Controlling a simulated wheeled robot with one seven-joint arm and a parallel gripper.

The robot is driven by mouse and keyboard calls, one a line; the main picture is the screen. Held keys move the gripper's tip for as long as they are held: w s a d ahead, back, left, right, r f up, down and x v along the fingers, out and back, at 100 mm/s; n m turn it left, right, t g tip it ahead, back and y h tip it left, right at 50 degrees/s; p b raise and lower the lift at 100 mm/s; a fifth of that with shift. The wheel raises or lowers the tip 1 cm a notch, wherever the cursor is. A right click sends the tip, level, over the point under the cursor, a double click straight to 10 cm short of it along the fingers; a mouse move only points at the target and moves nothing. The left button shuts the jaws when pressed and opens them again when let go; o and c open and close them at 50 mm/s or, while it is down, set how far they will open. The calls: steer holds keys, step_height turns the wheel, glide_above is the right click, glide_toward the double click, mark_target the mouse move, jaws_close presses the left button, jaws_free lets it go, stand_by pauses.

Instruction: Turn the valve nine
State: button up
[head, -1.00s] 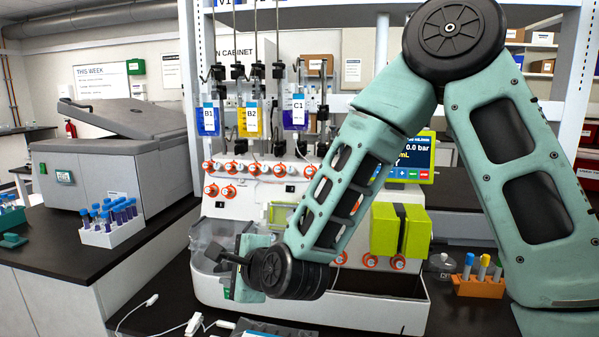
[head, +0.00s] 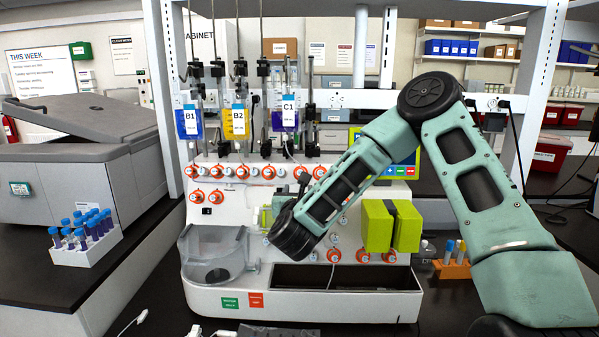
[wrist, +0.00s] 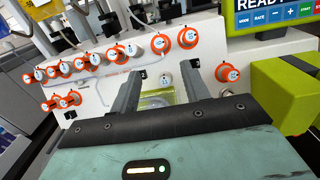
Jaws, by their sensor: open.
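The white cell processor (head: 290,304) has a front panel with several round valves in orange rings. An upper row of valves (head: 241,172) runs across the panel, with more valves (head: 334,255) lower down. In the wrist view the row (wrist: 123,50) lies above and left of my gripper, and a single valve (wrist: 227,73) lies to its right. The valve numbers are too small to read, so I cannot tell which is nine. My gripper (wrist: 157,80) is open and empty, its two fingers pointing at the panel, touching no valve that I can see. In the head view my wrist largely hides it.
Yellow-green blocks (head: 391,226) stick out from the panel right of my gripper. Fluid bags (head: 236,121) hang above the panel. A clear cup-shaped holder (head: 214,256) stands at the lower left. A tube rack (head: 86,247) is on the left bench, an orange rack (head: 452,268) at right.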

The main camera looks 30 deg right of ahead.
mark_target(300, 173)
steer(key=p+x, duration=0.4)
steer(key=x, duration=0.7)
steer(key=shift+w+d, duration=0.25)
steer(key=c, duration=1)
